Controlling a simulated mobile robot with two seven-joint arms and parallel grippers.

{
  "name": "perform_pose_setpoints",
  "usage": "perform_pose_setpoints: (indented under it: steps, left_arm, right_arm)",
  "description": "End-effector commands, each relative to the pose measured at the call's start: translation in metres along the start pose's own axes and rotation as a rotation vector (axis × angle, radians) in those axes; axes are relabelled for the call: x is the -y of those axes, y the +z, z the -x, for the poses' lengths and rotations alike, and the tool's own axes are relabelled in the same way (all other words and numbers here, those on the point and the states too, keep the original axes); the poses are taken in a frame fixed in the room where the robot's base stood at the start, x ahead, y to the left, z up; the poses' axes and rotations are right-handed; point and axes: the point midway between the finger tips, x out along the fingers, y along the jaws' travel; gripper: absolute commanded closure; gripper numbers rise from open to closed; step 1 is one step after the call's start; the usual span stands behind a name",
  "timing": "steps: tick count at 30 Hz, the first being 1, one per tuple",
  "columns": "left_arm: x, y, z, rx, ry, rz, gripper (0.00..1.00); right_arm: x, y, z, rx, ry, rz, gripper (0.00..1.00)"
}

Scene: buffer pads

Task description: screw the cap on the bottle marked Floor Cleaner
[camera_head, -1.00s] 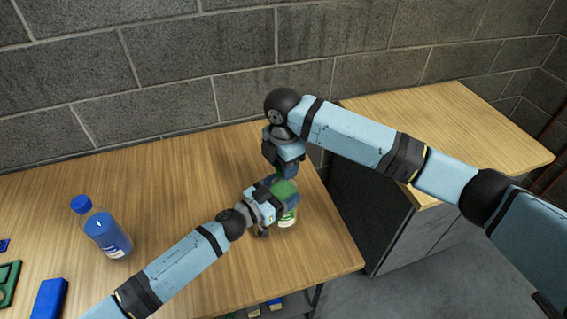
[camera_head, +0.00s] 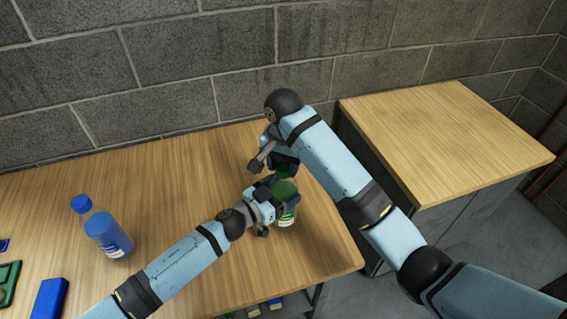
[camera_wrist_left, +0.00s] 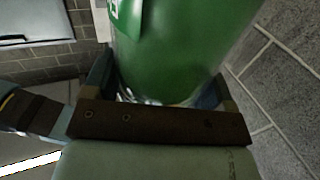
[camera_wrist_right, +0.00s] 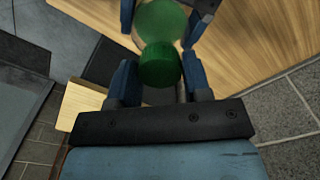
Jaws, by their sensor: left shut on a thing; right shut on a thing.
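A green bottle (camera_head: 286,214) stands upright near the right end of the wooden table. Its label shows only in part and I cannot read its name. My left gripper (camera_head: 277,194) is shut on the bottle's body from the left; the bottle (camera_wrist_left: 180,45) fills the left wrist view between the fingers. My right gripper (camera_head: 283,169) is above the bottle and shut on a dark green cap. In the right wrist view the cap (camera_wrist_right: 160,66) sits between the fingertips, in line with the bottle top (camera_wrist_right: 162,20). I cannot tell whether cap and neck touch.
A blue bottle with a blue cap (camera_head: 106,232) stands on the table (camera_head: 190,190) at left. A blue block (camera_head: 49,300) and a green part (camera_head: 8,284) lie at front left. A wooden-topped cabinet (camera_head: 445,130) stands right. A block wall is behind.

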Motion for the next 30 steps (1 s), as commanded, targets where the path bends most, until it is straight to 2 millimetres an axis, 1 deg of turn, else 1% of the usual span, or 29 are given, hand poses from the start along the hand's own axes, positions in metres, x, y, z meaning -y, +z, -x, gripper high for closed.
perform_pose_setpoints:
  steps: [1,6,9,11,15,16,19,20,27,30]
  left_arm:
    - [0.0001,0.0007,0.0004,0.001,0.000,0.000,0.88]
    - [0.0001,0.0007,0.0004,0.001,-0.001,0.000,0.88]
    - [0.0001,0.0007,0.0004,0.001,-0.001,0.000,0.88]
    - [0.0002,0.0008,0.0004,0.001,-0.001,0.000,0.88]
    - [0.0002,0.0007,0.0004,0.001,-0.001,0.000,0.88]
    - [0.0002,0.0008,0.0004,0.001,-0.001,0.000,0.88]
    - [0.0002,0.0008,0.0004,0.001,-0.001,0.000,0.88]
    - [0.0002,0.0007,0.0004,0.001,-0.001,0.000,0.88]
    - [0.0001,0.0007,0.0004,0.001,0.000,0.000,0.88]
    - [0.0001,0.0006,0.0003,0.001,0.000,0.000,0.88]
  right_arm:
    - [0.0000,0.0000,0.0004,0.001,-0.001,-0.113,0.77]
    - [-0.0005,-0.0008,0.0005,-0.002,0.000,-0.487,0.77]
    - [-0.0005,-0.0009,0.0004,-0.002,-0.001,-0.675,0.77]
    - [-0.0005,-0.0009,0.0004,-0.002,-0.001,-0.762,0.77]
    - [-0.0005,-0.0010,0.0004,-0.002,-0.001,-0.760,0.77]
    - [-0.0005,-0.0010,0.0004,-0.002,-0.001,-0.759,0.53]
    - [-0.0004,-0.0008,0.0003,-0.002,-0.001,-0.758,0.30]
    - [-0.0004,-0.0007,0.0003,-0.002,-0.001,-0.758,0.26]
    - [-0.0002,-0.0004,0.0001,-0.001,-0.001,-0.756,0.26]
    - [0.0000,-0.0010,0.0029,-0.004,-0.002,-0.755,0.26]
